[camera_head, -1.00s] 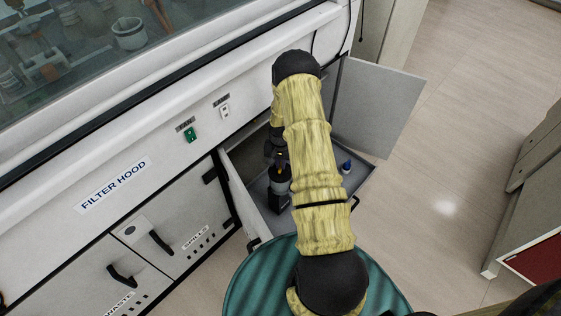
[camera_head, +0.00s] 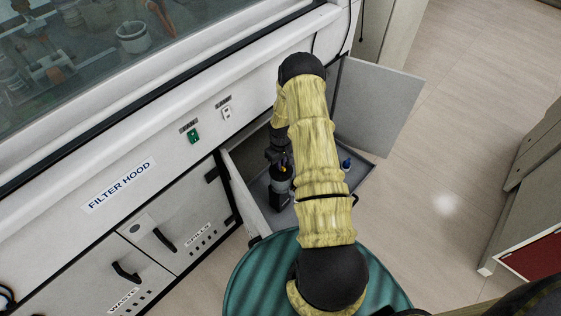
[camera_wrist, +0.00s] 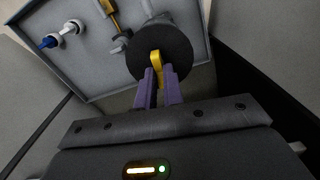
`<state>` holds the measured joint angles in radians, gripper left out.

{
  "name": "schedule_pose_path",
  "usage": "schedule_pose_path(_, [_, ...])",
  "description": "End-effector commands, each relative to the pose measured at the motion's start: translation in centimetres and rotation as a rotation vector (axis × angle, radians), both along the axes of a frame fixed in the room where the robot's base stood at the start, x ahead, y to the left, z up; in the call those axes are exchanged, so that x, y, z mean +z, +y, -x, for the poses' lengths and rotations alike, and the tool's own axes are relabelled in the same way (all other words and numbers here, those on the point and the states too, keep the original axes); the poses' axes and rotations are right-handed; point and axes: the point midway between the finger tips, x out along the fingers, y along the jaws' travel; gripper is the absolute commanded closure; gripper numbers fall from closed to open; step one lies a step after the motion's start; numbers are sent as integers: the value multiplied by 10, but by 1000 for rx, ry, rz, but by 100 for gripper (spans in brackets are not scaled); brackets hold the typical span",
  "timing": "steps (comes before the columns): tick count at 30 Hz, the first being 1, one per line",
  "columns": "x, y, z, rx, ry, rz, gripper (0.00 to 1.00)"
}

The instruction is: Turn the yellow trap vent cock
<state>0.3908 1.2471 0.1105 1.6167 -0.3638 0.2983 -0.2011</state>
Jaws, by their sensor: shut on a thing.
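The yellow trap vent cock (camera_wrist: 156,66) stands on the round black top of the trap (camera_wrist: 174,40) in the wrist view. My gripper (camera_wrist: 157,80) has its two purple fingers on either side of the cock's yellow handle and is shut on it. The lower part of the handle is hidden by the fingers.
A blue-handled cock (camera_wrist: 50,41) sits in the same grey tray (camera_wrist: 105,82), also seen in the head view (camera_head: 347,163). A yellow-handled fitting (camera_wrist: 108,8) is beside it. An open cabinet door (camera_head: 375,105) stands right of the tray. Shut drawers (camera_head: 165,235) are at left.

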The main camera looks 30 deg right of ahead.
Motion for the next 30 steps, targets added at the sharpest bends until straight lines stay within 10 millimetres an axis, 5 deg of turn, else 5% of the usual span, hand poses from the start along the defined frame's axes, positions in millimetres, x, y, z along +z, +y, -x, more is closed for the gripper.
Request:
schedule_pose_path(19, [0,0,-1,67,-1,1,100])
schedule_pose_path(20, [0,0,0,67,-1,1,85])
schedule_pose_path(22, [0,0,0,67,-1,1,71])
schedule_pose_path(30, [0,0,0,67,0,0,69])
